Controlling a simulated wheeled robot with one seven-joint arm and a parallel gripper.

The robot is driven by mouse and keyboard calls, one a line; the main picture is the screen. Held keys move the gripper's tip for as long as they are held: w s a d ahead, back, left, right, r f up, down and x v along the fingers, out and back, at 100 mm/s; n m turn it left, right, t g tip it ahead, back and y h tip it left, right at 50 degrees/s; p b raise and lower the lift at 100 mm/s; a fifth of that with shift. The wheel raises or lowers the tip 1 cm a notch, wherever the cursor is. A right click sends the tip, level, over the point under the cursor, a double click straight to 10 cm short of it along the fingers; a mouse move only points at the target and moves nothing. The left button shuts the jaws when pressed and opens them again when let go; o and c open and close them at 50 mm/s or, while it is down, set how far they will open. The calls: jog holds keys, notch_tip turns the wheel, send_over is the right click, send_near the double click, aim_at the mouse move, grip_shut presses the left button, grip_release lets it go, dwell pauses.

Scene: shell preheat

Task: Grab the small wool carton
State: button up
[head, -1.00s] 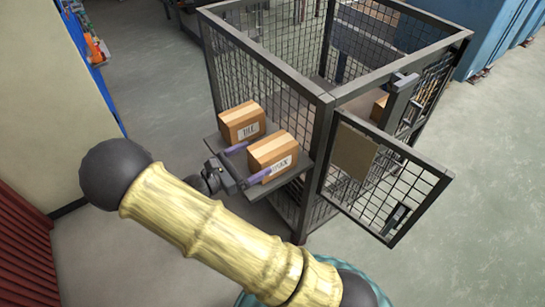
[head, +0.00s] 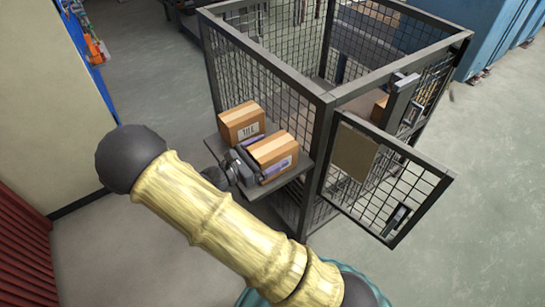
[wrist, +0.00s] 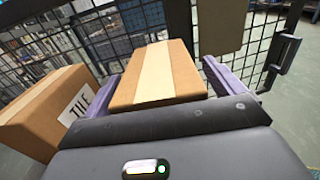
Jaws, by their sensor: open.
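Two tan cartons with pale tape stand on a small shelf outside a mesh cage. I cannot read "wool" on either. The right carton (head: 272,147) has a white label too small to read; in the wrist view its taped top (wrist: 156,72) lies straight ahead. My gripper (wrist: 165,88) is open, with its purple fingers on the left and right of this carton. I cannot tell whether they touch it. The left carton (head: 240,122) has a label that seems to start with TIL; it also shows in the wrist view (wrist: 35,115), close outside my left finger.
The shelf (head: 296,168) is narrow and sits against the cage wall (head: 262,75). The cage door (head: 405,185) stands open to the right. Open floor (head: 480,230) lies at right.

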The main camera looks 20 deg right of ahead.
jog(key=c, duration=1.2)
jog(key=shift+r, duration=0.1)
notch_tip(320, 180, up, 10)
jog(key=shift+f+p, duration=0.1)
jog(key=shift+p, duration=1)
